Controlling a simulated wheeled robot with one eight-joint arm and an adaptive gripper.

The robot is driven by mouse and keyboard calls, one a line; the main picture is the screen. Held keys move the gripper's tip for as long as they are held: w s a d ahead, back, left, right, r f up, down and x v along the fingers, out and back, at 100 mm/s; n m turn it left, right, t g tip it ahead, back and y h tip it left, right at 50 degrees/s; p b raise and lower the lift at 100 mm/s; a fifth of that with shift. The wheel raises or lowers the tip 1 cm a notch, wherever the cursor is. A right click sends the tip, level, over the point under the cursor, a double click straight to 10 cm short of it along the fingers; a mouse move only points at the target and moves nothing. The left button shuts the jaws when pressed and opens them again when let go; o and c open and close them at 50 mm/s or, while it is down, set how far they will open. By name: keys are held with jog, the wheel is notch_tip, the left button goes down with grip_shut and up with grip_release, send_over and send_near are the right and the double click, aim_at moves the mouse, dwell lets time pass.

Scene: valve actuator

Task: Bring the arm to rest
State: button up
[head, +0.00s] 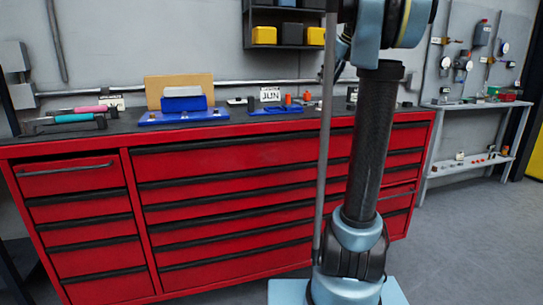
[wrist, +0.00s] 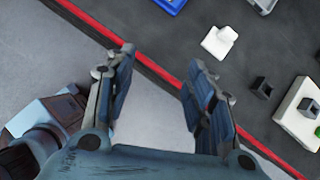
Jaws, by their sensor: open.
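My arm stands upright in the middle-right of the head view, in front of the red cabinet; its end is out of that picture. My gripper (wrist: 160,75) shows in the wrist view with its two fingers spread apart. It is open, and nothing lies between the fingers except the floor and the red edge of the workbench. The gripper hangs over this front edge, with the dark bench top beyond it.
The red drawer cabinet (head: 225,165) has a dark top with a blue tray (head: 185,117) and tools. In the wrist view a white piece (wrist: 219,41) and a white block (wrist: 297,112) lie on the top. A side shelf (head: 470,165) stands right. Grey floor (head: 460,255) is clear.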

jog(key=s+a+f+n+g+h, duration=0.1)
jog(key=s+a+f+n+h, duration=0.1)
jog(key=s+f+n, duration=1.2)
jog(key=s+a+f+n+g+h, duration=0.1)
jog(key=s+f+n, duration=1.2)
jog(key=s+f, duration=1.1)
notch_tip(320, 180, down, 3)
jog(key=shift+s+a+n+h, duration=0.4)
